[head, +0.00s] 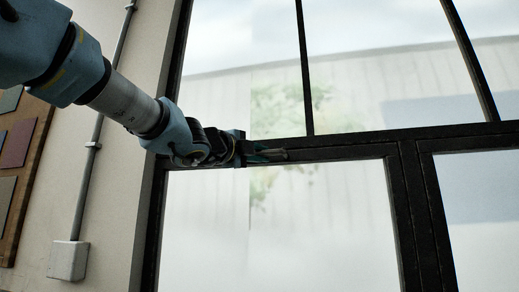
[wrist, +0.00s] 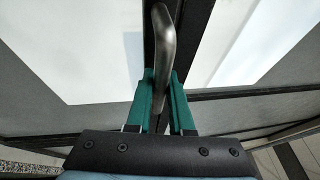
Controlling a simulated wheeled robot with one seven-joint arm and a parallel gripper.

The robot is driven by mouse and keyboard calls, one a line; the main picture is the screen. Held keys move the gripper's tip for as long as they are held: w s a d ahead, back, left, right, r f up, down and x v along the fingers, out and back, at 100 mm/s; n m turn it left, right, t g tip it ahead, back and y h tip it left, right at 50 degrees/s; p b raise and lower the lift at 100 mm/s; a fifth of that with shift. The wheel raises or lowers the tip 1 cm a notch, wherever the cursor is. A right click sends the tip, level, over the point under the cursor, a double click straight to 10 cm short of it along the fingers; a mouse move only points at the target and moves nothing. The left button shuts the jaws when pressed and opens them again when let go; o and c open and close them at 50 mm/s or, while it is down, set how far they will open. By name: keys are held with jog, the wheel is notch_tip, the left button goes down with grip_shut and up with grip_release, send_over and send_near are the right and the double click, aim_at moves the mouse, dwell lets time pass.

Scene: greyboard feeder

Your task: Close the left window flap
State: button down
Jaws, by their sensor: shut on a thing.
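The left window flap is a glazed pane in a dark frame (head: 391,220), below the horizontal bar in the head view. It looks flush with the surrounding frame there, but I cannot tell whether it is fully closed. A grey curved handle (wrist: 162,40) rises from between my fingers in the wrist view. My gripper (wrist: 160,100) has green fingers, one on each side of the handle, shut on it. In the head view my gripper (head: 268,155) is at the horizontal bar, and the handle is small and dim there.
A second lower pane with a dark frame (head: 432,210) is on the right. Upper panes are split by a thin dark bar (head: 305,70). On the left wall are a conduit (head: 95,150), a grey box (head: 68,260) and a board with coloured panels (head: 18,145).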

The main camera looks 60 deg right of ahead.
jog(key=c, duration=0.8)
grip_release()
jog(key=shift+w+d, duration=0.1)
jog(key=a+f+b, duration=0.1)
jog(key=a+b, duration=0.2)
jog(key=a, duration=0.7)
jog(key=shift+w+a+f, duration=0.35)
jog(key=shift+w+f, duration=0.05)
